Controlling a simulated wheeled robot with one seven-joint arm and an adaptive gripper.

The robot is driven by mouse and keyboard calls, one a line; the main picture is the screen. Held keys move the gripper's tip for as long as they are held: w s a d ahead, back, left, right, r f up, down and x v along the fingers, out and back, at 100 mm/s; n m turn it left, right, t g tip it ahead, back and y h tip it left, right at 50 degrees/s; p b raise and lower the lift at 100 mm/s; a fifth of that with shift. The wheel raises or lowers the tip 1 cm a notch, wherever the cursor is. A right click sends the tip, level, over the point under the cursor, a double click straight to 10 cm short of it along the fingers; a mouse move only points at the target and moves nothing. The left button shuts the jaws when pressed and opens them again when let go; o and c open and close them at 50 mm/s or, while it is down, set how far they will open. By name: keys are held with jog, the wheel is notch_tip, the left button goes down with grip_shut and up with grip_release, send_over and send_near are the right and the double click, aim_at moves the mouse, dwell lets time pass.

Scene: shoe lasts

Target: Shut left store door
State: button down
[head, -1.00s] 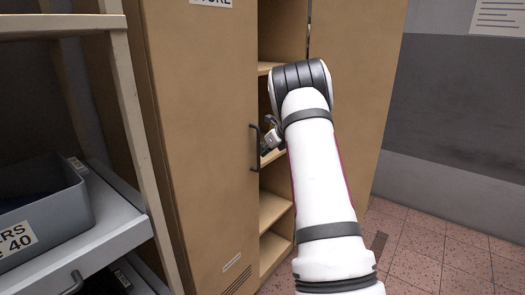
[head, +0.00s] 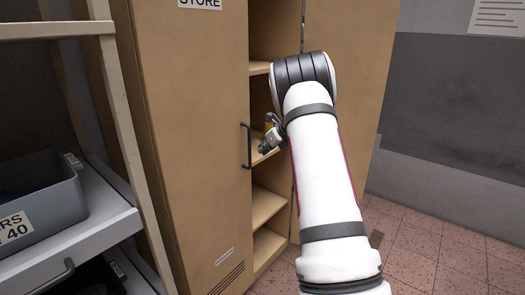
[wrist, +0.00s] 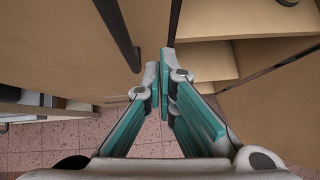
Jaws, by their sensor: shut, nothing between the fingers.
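The left store door (head: 195,130) is a tall tan panel with a STORE label at its top. It stands at or close to the cabinet front; whether it is fully shut cannot be told. Its black bar handle (head: 246,146) is near its right edge, and the handle also shows in the wrist view (wrist: 118,35), left of the fingers. My gripper (head: 263,148) is just right of the handle, apart from it, in front of the open shelves. In the wrist view my gripper (wrist: 160,78) is shut and empty, near the door's edge. My forearm hides part of the gripper.
The right store door (head: 350,100) stands open behind my arm. Cabinet shelves (head: 268,205) show between the doors. A rack with a grey bin (head: 45,205) is close on the left. Pinkish tiled floor (head: 440,240) is clear on the right.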

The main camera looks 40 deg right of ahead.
jog(key=d+v, duration=0.1)
jog(key=v, duration=0.7)
jog(key=shift+s+p, duration=0.2)
jog(key=shift+p, duration=0.15)
jog(key=w+a+r+m+t+h+p, duration=0.1)
jog(key=a+r+m+t+h, duration=0.2)
jog(key=r, duration=0.5)
jog(key=w+a+r+m+p, duration=0.1)
jog(key=a+r+m, duration=0.1)
jog(key=r+m, duration=0.45)
jog(key=s+a+r+m+h+p, duration=0.2)
jog(key=s+a+r+m+h, duration=0.2)
jog(key=s+a+r+m, duration=0.55)
jog(key=s+a+f+m+g+y+p, duration=0.1)
jog(key=s+a+f+m+g+y, duration=0.2)
jog(key=s+a+m, duration=0.6)
jog(key=s+a+f+m+g+y+p, duration=0.2)
jog(key=s+a+f+m, duration=0.5)
jog(key=s+a, duration=1.1)
jog(key=s+m+g+y, duration=0.1)
jog(key=s+g, duration=0.1)
jog(key=s, duration=0.4)
jog(key=shift+m+g, duration=0.4)
